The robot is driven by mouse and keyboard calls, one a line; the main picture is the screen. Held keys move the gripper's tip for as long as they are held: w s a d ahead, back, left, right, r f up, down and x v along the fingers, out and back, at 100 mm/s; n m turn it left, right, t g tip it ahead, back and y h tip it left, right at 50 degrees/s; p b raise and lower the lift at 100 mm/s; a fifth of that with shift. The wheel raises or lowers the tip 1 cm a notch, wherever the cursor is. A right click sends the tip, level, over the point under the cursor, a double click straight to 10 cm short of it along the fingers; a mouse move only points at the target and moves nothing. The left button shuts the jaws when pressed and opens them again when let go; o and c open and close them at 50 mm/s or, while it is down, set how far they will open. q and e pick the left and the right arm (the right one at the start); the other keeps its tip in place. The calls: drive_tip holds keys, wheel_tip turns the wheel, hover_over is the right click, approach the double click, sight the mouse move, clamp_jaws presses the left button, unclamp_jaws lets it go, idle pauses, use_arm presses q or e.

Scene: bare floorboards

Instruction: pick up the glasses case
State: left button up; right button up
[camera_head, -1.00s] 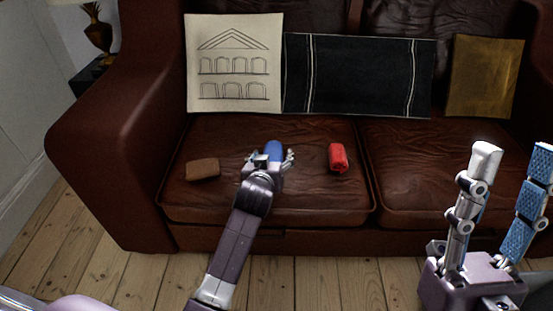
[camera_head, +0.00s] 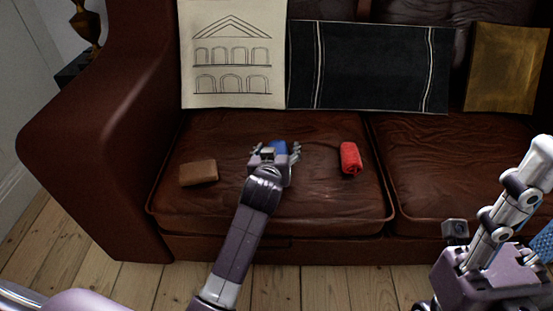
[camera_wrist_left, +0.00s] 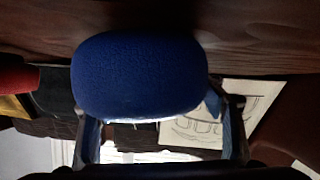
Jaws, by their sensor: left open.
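A blue, rounded thing (camera_head: 279,147), which looks like the glasses case, is on the left seat cushion of the brown sofa. My left gripper (camera_head: 272,156) is right at it and hides part of it in the head view. In the left wrist view the blue case (camera_wrist_left: 138,75) fills the middle, just beyond the fingers. The fingers (camera_wrist_left: 160,130) are spread apart, one towards each side of the case. I cannot tell whether they touch it.
A brown block-like object (camera_head: 198,172) lies left of the case, and a red rolled object (camera_head: 350,159) lies right of it. A cream cushion (camera_head: 232,55), a dark cushion (camera_head: 370,65) and a gold cushion (camera_head: 505,68) lean on the backrest. The sofa's left armrest (camera_head: 85,150) stands high.

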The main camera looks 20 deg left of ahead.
use_arm(q)
drive_tip(key=c, duration=1.3)
drive_tip(key=shift+c, duration=0.2)
drive_tip(key=shift+r, duration=0.15)
